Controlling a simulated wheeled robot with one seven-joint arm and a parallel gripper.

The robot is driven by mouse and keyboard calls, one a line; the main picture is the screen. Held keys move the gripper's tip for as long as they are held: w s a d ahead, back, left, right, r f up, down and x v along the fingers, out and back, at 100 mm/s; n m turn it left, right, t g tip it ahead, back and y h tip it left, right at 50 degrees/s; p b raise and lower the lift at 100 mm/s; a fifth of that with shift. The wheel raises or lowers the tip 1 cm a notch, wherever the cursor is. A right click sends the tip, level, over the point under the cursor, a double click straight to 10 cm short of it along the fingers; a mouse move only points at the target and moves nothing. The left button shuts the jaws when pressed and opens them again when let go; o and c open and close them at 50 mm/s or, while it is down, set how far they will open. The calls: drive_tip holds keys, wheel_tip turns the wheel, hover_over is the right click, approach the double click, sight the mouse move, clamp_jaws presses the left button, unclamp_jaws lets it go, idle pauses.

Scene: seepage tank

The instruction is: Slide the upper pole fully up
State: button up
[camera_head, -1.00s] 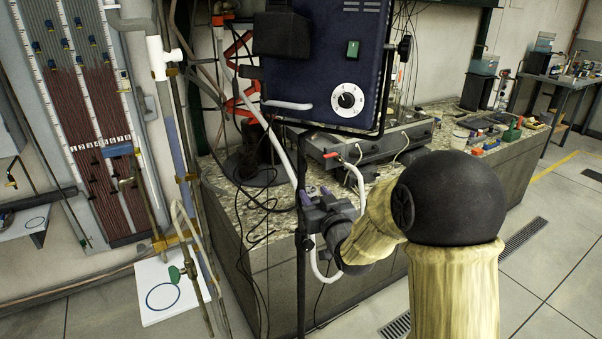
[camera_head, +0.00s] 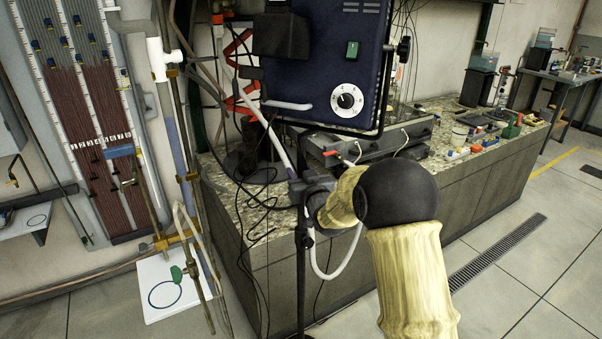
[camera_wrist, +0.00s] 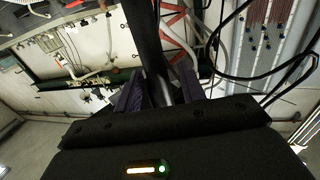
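The upper pole is a thin dark upright pole (camera_head: 302,270) in front of the bench, below the blue control box (camera_head: 330,60). The box hides or merges with its upper end. My gripper (camera_head: 303,190) is at the pole just below the box. In the wrist view the pole (camera_wrist: 153,45) runs between the two purple fingers (camera_wrist: 160,92), very close to both. I cannot tell whether the fingers press on it. The gripper body hides part of the pole in the head view.
A stone-topped bench (camera_head: 232,195) stands right behind the pole, with a grey instrument (camera_head: 375,145) on it. Loose cables and a white hose (camera_head: 340,272) hang close to the gripper. A tube panel (camera_head: 100,150) is at left. Open floor lies at right.

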clamp_jaws()
wheel_tip(320, 180, up, 13)
drive_tip(key=p, duration=0.3)
drive_tip(key=shift+r, duration=0.1)
unclamp_jaws()
drive_tip(key=shift+f, duration=0.25)
drive_tip(key=shift+s, duration=0.15)
